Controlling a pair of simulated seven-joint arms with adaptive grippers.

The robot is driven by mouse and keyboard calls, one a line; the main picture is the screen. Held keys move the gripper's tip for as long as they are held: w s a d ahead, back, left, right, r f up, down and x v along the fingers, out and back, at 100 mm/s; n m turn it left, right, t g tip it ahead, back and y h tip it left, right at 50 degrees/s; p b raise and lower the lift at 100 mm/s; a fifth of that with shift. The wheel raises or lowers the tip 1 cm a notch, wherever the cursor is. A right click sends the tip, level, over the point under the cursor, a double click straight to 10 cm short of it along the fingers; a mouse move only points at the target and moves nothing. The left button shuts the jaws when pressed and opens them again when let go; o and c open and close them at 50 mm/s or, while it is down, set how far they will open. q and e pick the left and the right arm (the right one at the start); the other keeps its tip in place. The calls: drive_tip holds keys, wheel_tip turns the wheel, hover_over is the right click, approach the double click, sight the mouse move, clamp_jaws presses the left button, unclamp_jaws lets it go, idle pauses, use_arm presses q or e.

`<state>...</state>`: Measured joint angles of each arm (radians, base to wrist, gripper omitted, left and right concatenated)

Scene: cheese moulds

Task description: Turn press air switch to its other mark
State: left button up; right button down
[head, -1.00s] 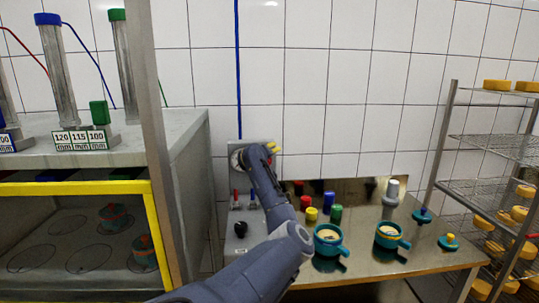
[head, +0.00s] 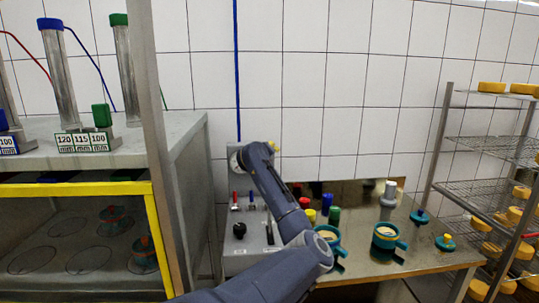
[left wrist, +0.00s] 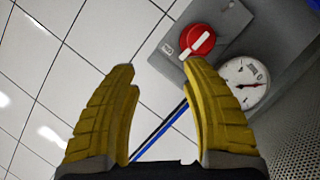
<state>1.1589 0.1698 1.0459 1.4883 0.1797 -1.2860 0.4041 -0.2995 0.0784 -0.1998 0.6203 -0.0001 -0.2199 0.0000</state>
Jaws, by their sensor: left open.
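A red round switch knob (left wrist: 197,40) with a white pointer bar sits on a grey panel (left wrist: 232,22) in the left wrist view. The bar slants from upper right to lower left. A round white gauge (left wrist: 246,82) with a red needle is beside the knob. My left gripper (left wrist: 160,68) is open and empty, its yellow fingers apart; the knob lies beyond and to the right of the fingertips, not between them. In the head view my left gripper (head: 275,148) is at the wall panel and mostly hidden by my forearm, which also covers the knob.
A lower grey box (head: 238,255) carries red and blue levers and a black knob. A steel table (head: 425,258) with teal moulds and coloured weights is at right, beside a cheese rack (head: 483,150). A yellow-framed press cabinet (head: 75,188) stands at left.

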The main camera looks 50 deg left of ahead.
use_arm(q)
drive_tip(key=s+d+r, duration=0.4)
drive_tip(key=s+d, duration=0.3)
drive_tip(key=d, duration=0.2)
drive_tip(key=shift+s+d+r, duration=0.2)
drive_tip(key=shift+s+d, duration=0.05)
drive_tip(key=shift+s, duration=0.05)
idle(1.1)
idle(0.5)
drive_tip(key=w+f+m+g+y, duration=0.1)
drive_tip(key=w+f+m+g, duration=0.25)
drive_tip(key=f, duration=0.35)
drive_tip(key=w+a+f+m, duration=0.1)
drive_tip(key=w+a+m, duration=0.1)
drive_tip(key=a, duration=0.3)
drive_tip(key=w+a+f+m+g+y, duration=0.1)
drive_tip(key=w+a+f, duration=0.1)
drive_tip(key=a, duration=0.3)
drive_tip(key=w+a+f+m+y, duration=0.1)
drive_tip(key=w+a+f+m, duration=0.1)
drive_tip(key=a, duration=0.3)
drive_tip(key=shift+w+a+f+m, duration=0.2)
drive_tip(key=shift+w+a+m, duration=0.15)
drive_tip(key=shift+w, duration=0.35)
drive_tip(key=shift+c, duration=0.3)
